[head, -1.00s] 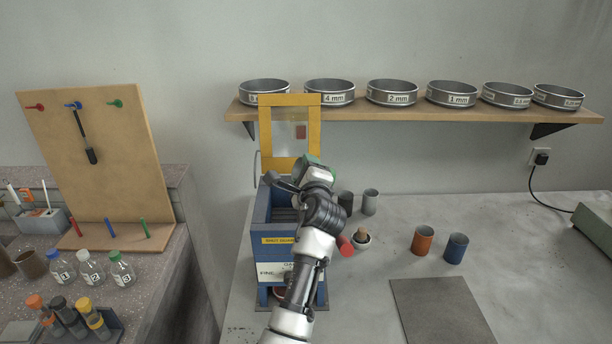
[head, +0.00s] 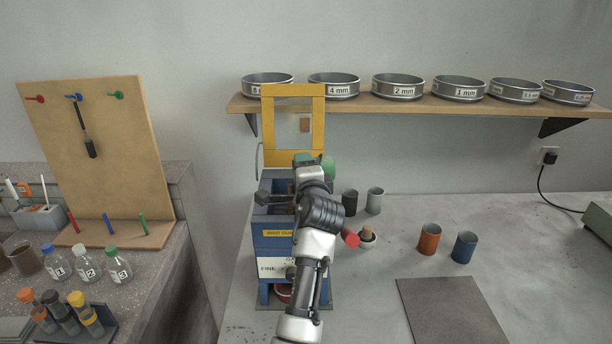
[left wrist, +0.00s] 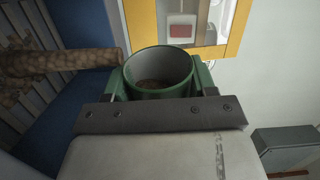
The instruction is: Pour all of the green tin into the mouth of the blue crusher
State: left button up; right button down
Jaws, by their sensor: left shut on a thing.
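My left gripper (left wrist: 160,84) is shut on the green tin (left wrist: 162,93), which sits over the mouth of the blue crusher (head: 263,249). In the left wrist view the tin has a grey inside, with some brown material low in it. A thick brown granular stream (left wrist: 60,64) runs from the tin's rim to the left, towards the slatted crusher mouth. In the head view the tin (head: 329,169) shows only in part behind my wrist. My left arm hides much of the crusher's top and right side. My right gripper is not in view.
The crusher's yellow guard frame (head: 292,92) stands raised behind the mouth. To the right are a dark tin (head: 349,203), a grey tin (head: 375,200), an orange tin (head: 429,239) and a blue tin (head: 465,247). A shelf of sieves (head: 398,88) hangs above.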

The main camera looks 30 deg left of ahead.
pick_arm(q)
jog(key=n, duration=0.1)
jog(key=n+b, duration=0.1)
jog(key=shift+s+a+f+n, duration=0.1)
jog(key=shift+s+a+n, duration=0.1)
jog(key=shift+a+n, duration=0.1)
jog(key=shift+s+a+r+n, duration=0.15)
jog(key=shift+r+n, duration=0.05)
jog(key=shift+n, duration=0.45)
jog(key=shift+s+a+r+n, duration=0.15)
jog(key=shift+n, duration=0.5)
